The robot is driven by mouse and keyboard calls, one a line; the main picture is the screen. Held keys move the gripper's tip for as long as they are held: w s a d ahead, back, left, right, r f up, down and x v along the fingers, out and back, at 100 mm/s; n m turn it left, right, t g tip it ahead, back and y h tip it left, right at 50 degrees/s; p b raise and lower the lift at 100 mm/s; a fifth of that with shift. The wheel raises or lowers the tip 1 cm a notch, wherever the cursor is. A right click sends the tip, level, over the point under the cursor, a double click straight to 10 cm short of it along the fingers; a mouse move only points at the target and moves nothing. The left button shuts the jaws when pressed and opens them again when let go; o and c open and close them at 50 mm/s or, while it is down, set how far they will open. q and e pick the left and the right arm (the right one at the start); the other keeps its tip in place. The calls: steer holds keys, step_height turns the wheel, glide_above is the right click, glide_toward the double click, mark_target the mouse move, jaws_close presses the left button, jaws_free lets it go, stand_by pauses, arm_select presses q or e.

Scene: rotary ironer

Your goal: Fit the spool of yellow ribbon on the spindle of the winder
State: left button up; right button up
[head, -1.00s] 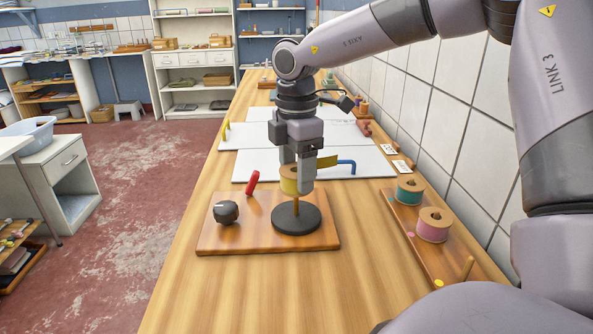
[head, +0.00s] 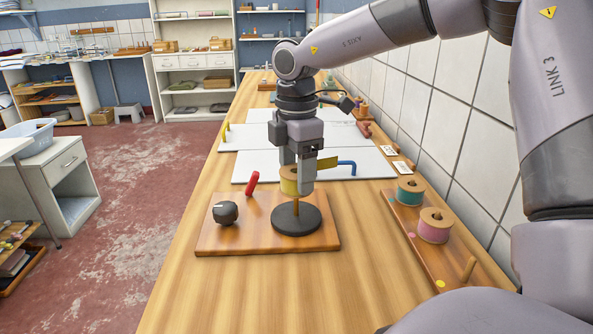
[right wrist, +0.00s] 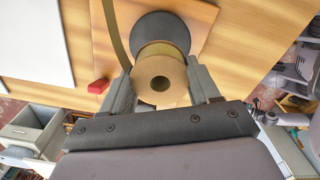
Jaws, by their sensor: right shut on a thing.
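The spool of yellow ribbon (head: 289,181) is between the fingers of my right gripper (head: 297,185), which is shut on it. A loose yellow ribbon end (head: 327,162) sticks out to the right. The winder's round black disc (head: 296,219) lies just below on a wooden board, its short wooden spindle (head: 296,209) rising toward the spool. The spool is above the disc; I cannot tell whether the spindle's tip is in its bore. In the right wrist view the spool's end face (right wrist: 160,82) points at the camera, with the disc (right wrist: 160,28) beyond. My left gripper is not in view.
The winder board (head: 210,240) carries a dark knob (head: 225,212) and a red lever (head: 252,182). At right, a wooden rack holds teal (head: 409,190) and pink (head: 434,226) spools and a bare peg (head: 467,268). A tiled wall bounds the right side.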

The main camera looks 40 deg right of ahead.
steer(key=shift+f, duration=0.2)
steer(key=shift+f+b, duration=0.7)
steer(key=shift+b, duration=0.25)
steer(key=shift+f, duration=0.1)
steer(key=shift+f+b, duration=0.75)
steer(key=shift+b, duration=0.1)
steer(key=shift+f, duration=0.2)
steer(key=o, duration=1.3)
steer(key=shift+r, duration=0.1)
